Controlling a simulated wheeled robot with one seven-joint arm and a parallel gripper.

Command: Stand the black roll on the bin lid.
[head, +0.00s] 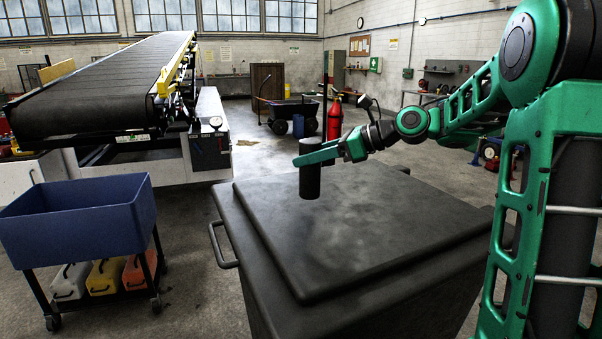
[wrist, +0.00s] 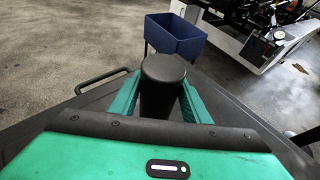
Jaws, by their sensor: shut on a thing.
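The black roll (head: 310,178) is upright in the head view, held between the green fingers of my gripper (head: 318,154). In the wrist view the black roll (wrist: 163,82) stands between the two fingertips of my gripper (wrist: 160,100), which close on its sides. The dark bin lid (head: 345,235) lies flat below and around it, with a raised panel. The roll's lower end appears over the far left part of the lid; whether it touches the lid or hangs just above it I cannot tell.
A blue tub cart (head: 80,222) with several cases under it stands left of the bin. A bin handle (head: 222,245) juts out on the left side. The belt loader (head: 110,85) is behind at left. The rest of the lid is clear.

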